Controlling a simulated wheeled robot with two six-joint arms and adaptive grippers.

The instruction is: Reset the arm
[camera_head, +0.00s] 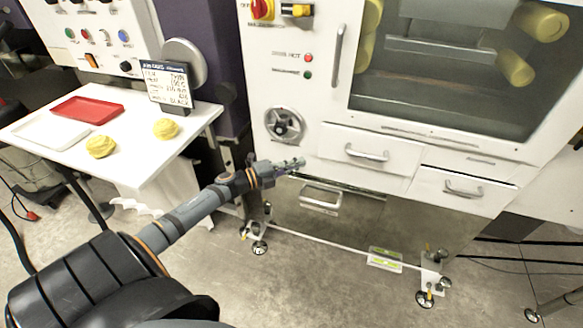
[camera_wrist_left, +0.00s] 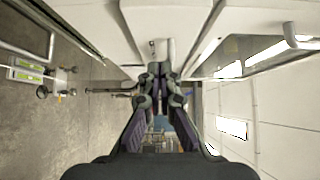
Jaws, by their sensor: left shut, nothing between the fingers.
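My left arm reaches in from the lower left of the head view. Its gripper (camera_head: 293,164) is in front of the white machine (camera_head: 290,70), just below the hand wheel (camera_head: 285,125) and left of the drawers. In the left wrist view the gripper (camera_wrist_left: 160,70) points straight ahead with its fingers together at the tips. It is shut and holds nothing. The right gripper does not show in either view.
A white table (camera_head: 199,122) at the left bears a red tray (camera_head: 87,110), a white tray (camera_head: 45,133), two yellow lumps (camera_head: 100,147) and a sign (camera_head: 167,84). Drawer handles (camera_head: 367,153) stick out of the machine. Bare floor (camera_head: 300,270) lies in front.

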